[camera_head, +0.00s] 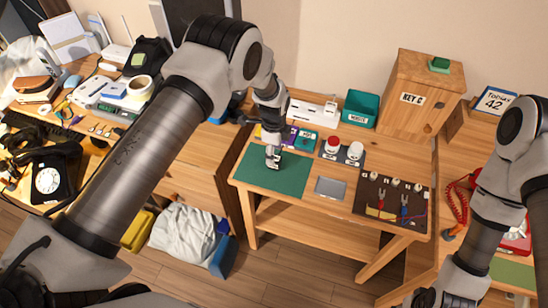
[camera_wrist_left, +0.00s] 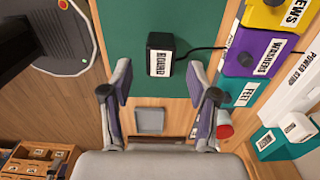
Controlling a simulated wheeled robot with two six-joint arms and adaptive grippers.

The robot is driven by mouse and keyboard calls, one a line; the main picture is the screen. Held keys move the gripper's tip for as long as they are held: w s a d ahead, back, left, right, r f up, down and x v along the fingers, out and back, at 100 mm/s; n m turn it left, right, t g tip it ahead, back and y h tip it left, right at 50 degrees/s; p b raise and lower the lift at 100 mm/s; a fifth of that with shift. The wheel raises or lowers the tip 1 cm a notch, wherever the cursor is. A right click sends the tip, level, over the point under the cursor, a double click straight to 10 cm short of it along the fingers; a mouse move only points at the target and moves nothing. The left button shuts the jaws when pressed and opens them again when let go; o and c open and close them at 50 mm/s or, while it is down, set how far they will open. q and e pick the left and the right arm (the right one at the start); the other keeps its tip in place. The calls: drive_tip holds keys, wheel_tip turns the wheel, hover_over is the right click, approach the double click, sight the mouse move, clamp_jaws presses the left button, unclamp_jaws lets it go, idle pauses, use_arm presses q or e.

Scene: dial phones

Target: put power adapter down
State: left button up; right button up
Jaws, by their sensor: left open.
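The power adapter is a black box with a white label reading BOARD (camera_wrist_left: 161,56). It rests on the green mat (camera_wrist_left: 128,28), with a black cable running off to the right in the left wrist view. My left gripper (camera_wrist_left: 158,82) is open, with its two fingers apart on either side of the adapter's near end and not closed on it. In the head view my left gripper (camera_head: 272,158) is over the green mat (camera_head: 290,180) and largely hides the adapter. My right arm shows at the right, but its gripper is out of the picture.
Labelled bins, purple (camera_wrist_left: 258,52) and teal (camera_wrist_left: 240,92), and a white power strip (camera_wrist_left: 295,92) lie beside the mat. A red-topped jar (camera_head: 332,145), a grey plate (camera_head: 330,188) and a dark tool board (camera_head: 372,207) are to the right. A wooden KEY C cabinet (camera_head: 415,95) stands behind.

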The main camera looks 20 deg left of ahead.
use_arm(q)
wheel_tip(320, 180, up, 9)
drive_tip(key=b, duration=0.2)
drive_tip(key=s+a+f+n, duration=0.1)
drive_tip(key=s+f, duration=0.2)
drive_tip(key=s+a+f+n, duration=0.1)
drive_tip(key=s+f+n, duration=0.1)
drive_tip(key=s+f, duration=0.1)
drive_tip(key=s+a+f+n, duration=0.1)
drive_tip(key=s+f+n, duration=0.1)
drive_tip(key=s+f, duration=0.1)
drive_tip(key=shift+a+f, duration=0.35)
drive_tip(key=shift+f, duration=0.1)
drive_tip(key=s+a+f+n, duration=0.2)
drive_tip(key=s+n, duration=0.5)
drive_tip(key=s, duration=0.6)
drive_tip(key=s+a+f+n, duration=0.2)
drive_tip(key=s+n, duration=0.4)
drive_tip(key=s, duration=0.7)
drive_tip(key=shift+s+f+n, duration=0.3)
drive_tip(key=shift+f+n, duration=0.1)
